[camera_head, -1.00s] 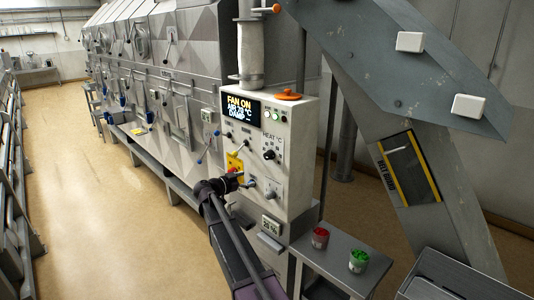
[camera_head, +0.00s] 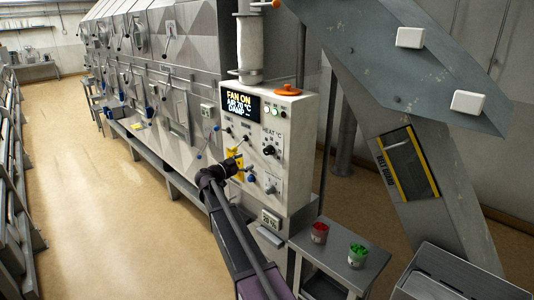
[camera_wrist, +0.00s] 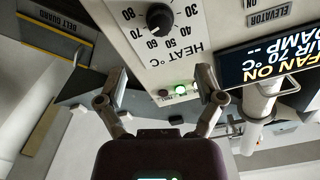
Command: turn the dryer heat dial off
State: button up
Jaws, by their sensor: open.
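The heat dial (camera_head: 269,150) is a black knob on the white control panel (camera_head: 292,180), under the "HEAT °C" label. In the wrist view the dial (camera_wrist: 160,18) appears upside down at the top edge, with numbers from 30 to 80 around it; I cannot tell its exact setting. My gripper (camera_wrist: 162,75) is open and empty, its two fingers spread below the dial in that picture and apart from it. In the head view my gripper (camera_head: 237,162) is at the left of the panel, left of and slightly below the dial.
The display (camera_head: 240,104) reads "FAN ON", "AIR 70 °C" and "DAMP". A yellow-backed switch (camera_head: 232,152), a blue knob (camera_head: 251,178) and a grey selector (camera_head: 271,189) are close to my gripper. A side table with red (camera_head: 319,232) and green (camera_head: 357,255) containers stands below right.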

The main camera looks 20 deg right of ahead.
aim_at(265, 153)
jog(key=x, duration=1.2)
jog(key=shift+d, duration=0.2)
jog(key=shift+c, duration=0.2)
jog(key=shift+a, duration=0.1)
jog(key=c, duration=1.1)
